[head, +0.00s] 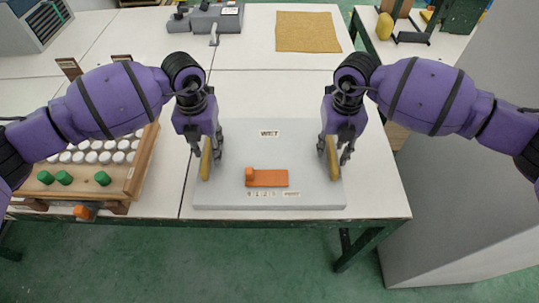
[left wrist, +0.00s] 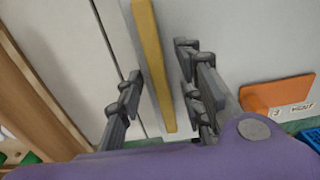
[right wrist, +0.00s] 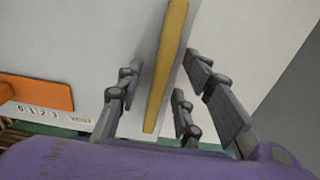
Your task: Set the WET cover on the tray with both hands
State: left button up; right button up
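The flat grey cover (head: 270,155) carries a "WET" label (head: 270,133) and lies at the front of the white table. It has a yellow handle along each side. My left gripper (head: 207,152) is open, its fingers on either side of the left handle (left wrist: 152,60), with gaps showing. My right gripper (head: 337,152) is open the same way around the right handle (right wrist: 165,65). An orange slider (head: 268,178) sits on the cover's front part above a row of small number labels (head: 272,194). I cannot make out a tray beneath the cover.
A wooden rack (head: 143,165) with white and green round pieces stands at left. A tan mat (head: 307,32) and a grey device (head: 212,18) lie at the back. A grey cabinet (head: 440,190) is at right. The table's middle is clear.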

pick_arm(q)
jog(key=shift+c, duration=0.6)
pick_arm(e)
jog(key=shift+s, duration=0.1)
jog(key=shift+c, duration=0.6)
pick_arm(q)
grip_shut()
pick_arm(e)
grip_shut()
pick_arm(q)
jog(key=shift+r, duration=0.1)
pick_arm(e)
jog(key=shift+r, duration=0.1)
